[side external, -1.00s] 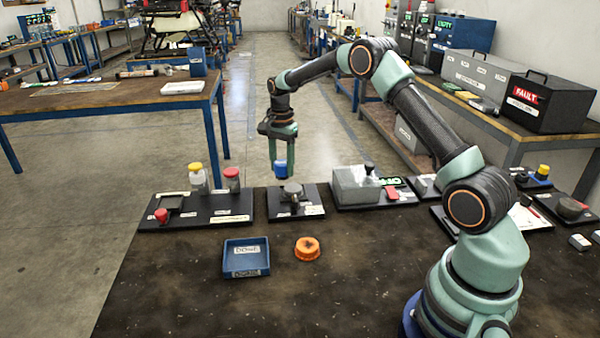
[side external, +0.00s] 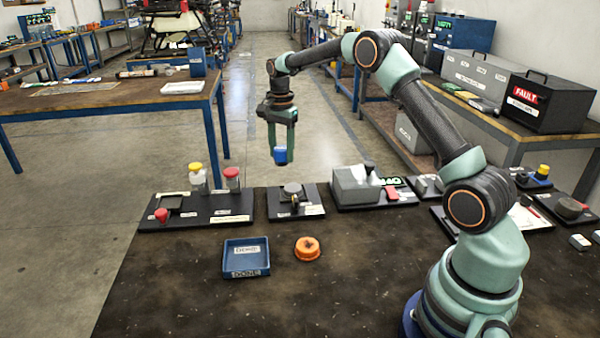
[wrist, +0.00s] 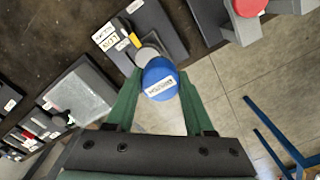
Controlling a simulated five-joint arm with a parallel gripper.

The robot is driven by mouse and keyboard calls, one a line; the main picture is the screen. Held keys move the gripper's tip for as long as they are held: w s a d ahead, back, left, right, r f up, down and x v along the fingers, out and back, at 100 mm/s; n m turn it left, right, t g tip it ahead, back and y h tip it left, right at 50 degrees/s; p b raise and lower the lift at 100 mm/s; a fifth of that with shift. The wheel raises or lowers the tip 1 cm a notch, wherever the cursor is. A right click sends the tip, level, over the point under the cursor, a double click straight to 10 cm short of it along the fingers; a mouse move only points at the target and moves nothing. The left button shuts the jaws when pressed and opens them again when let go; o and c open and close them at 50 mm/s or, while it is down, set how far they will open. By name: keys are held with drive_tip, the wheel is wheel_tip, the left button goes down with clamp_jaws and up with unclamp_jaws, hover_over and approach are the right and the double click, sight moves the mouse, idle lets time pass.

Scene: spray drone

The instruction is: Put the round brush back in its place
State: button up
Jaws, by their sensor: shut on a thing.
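The round brush (side external: 280,157) is a short blue cylinder in my gripper (side external: 281,148). In the wrist view the blue piece (wrist: 158,75) shows a white label, hard to read at this angle, between my two fingers. My gripper is shut on it and holds it in the air, clear of the bench. Its bristles are hidden. Below it is a black board (side external: 313,203) with a round grey disc (side external: 292,188) and a yellow and black piece (side external: 295,200). The disc (wrist: 147,55) shows partly behind the brush in the wrist view.
To the left, a black board holds yellow-lidded and red-lidded jars (side external: 232,178) and a red knob (side external: 161,215). To the right is a grey block (side external: 355,185). In front lie a blue tray (side external: 246,271) and an orange cap (side external: 307,249). The front of the bench is mostly clear.

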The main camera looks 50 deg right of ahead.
drive_tip(key=s+a+r, duration=0.1)
drive_tip(key=s+r, duration=0.3)
drive_tip(key=s, duration=0.8)
drive_tip(key=s+a+r, duration=0.2)
drive_tip(key=s+r, duration=0.2)
drive_tip(key=s, duration=0.9)
drive_tip(key=f, duration=1.9)
drive_tip(key=shift+d+f, duration=0.2)
drive_tip(key=shift+f, duration=0.2)
drive_tip(key=shift+f, duration=0.2)
drive_tip(key=o, duration=1.2)
